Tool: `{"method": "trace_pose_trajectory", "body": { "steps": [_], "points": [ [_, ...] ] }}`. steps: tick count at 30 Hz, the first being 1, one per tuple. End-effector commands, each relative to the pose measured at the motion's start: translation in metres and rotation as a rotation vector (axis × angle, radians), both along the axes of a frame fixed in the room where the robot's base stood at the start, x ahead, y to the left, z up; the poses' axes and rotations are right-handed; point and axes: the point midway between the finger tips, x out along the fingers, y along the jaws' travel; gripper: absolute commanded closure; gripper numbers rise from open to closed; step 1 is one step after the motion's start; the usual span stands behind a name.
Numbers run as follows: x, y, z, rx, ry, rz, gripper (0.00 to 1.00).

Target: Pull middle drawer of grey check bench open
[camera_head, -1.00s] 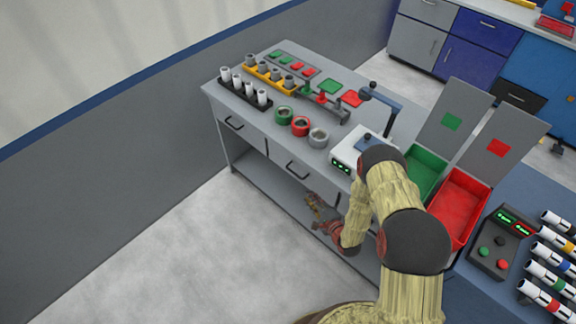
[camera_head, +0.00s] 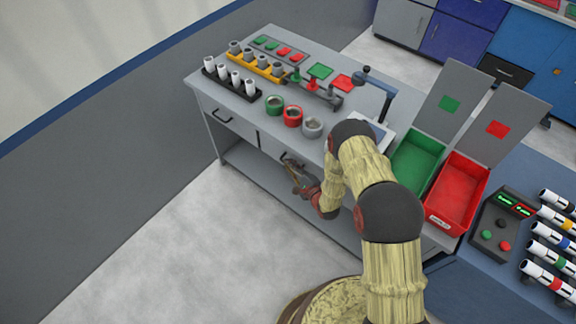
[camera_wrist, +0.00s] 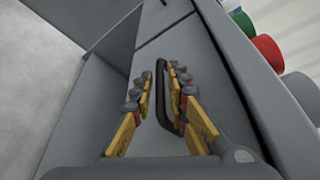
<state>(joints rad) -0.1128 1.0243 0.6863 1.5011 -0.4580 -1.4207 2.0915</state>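The grey check bench (camera_head: 206,92) has a row of drawers along its front under the top. The middle drawer (camera_head: 270,150) looks closed, its front flush with its neighbour's. Its black bar handle (camera_head: 288,159) also shows in the wrist view (camera_wrist: 161,90). My gripper (camera_head: 291,170) is at this handle. In the wrist view my gripper (camera_wrist: 160,86) has its yellow-and-grey fingers apart, one on each side of the handle. I cannot tell whether either finger touches it. My arm hides the bench front to the right of the handle.
The left drawer has its own black handle (camera_head: 222,117). An open lower shelf (camera_head: 250,165) lies below the drawers. Pipes, rings and coloured pads stand on the bench top. A green bin (camera_head: 416,160) and a red bin (camera_head: 458,190) are at right. The floor in front is clear.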

Motion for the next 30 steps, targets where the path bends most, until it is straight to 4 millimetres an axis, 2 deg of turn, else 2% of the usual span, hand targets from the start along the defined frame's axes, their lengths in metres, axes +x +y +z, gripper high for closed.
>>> {"method": "trace_pose_trajectory", "body": {
  "steps": [5,13,21,30],
  "points": [
    [0.0092,0.0063,-0.0034,0.000,0.002,-0.001,0.84],
    [0.0102,0.0069,-0.0032,0.000,0.002,-0.001,0.84],
    [0.0100,0.0068,-0.0033,0.000,0.002,0.000,0.99],
    [0.0096,0.0067,-0.0036,0.000,0.002,0.000,1.00]
  ]
}}
